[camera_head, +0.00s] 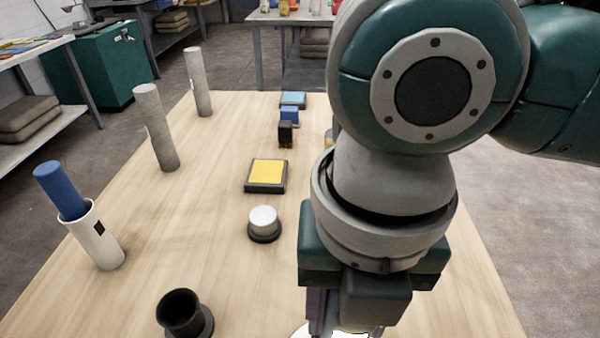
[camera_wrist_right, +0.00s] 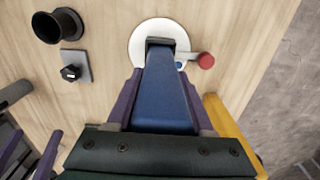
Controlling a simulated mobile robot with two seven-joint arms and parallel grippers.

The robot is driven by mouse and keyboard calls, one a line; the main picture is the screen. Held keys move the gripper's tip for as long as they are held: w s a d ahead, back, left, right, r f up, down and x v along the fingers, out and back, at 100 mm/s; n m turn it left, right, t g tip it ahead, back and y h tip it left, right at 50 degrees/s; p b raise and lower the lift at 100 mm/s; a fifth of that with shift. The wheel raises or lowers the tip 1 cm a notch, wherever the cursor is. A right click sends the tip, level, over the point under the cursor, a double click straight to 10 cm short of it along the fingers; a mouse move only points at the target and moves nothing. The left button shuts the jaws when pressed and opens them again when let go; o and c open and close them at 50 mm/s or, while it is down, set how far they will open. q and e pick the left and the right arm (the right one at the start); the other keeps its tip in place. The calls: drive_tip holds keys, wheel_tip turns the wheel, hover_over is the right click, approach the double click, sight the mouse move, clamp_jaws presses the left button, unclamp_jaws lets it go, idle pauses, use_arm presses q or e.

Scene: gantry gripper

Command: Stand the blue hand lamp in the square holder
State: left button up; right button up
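My right gripper (camera_wrist_right: 160,90) has its two purple fingers on either side of a tapered blue body (camera_wrist_right: 165,95), which I take for the blue hand lamp, and looks shut on it. The body's far end meets a dark squarish piece (camera_wrist_right: 160,41) in front of a bright white disc (camera_wrist_right: 138,45). I cannot tell whether that piece is the lamp's end or the square holder. In the head view my right arm hides most of this. Purple finger-like parts (camera_wrist_right: 30,150) at the lower left of the wrist view look like my left gripper, fingers apart.
A black cup (camera_head: 183,314) stands left of my right gripper. A white tube with a blue cylinder (camera_head: 60,190), a white-topped puck (camera_head: 263,222) and a yellow-topped block (camera_head: 267,173) stand further out. A red-capped piece (camera_wrist_right: 205,60) is beside the disc.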

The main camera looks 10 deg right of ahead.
drive_tip(key=o, duration=0.4)
wheel_tip(320, 180, up, 12)
drive_tip(key=shift+r+p, duration=0.2)
drive_tip(key=shift+p, duration=0.5)
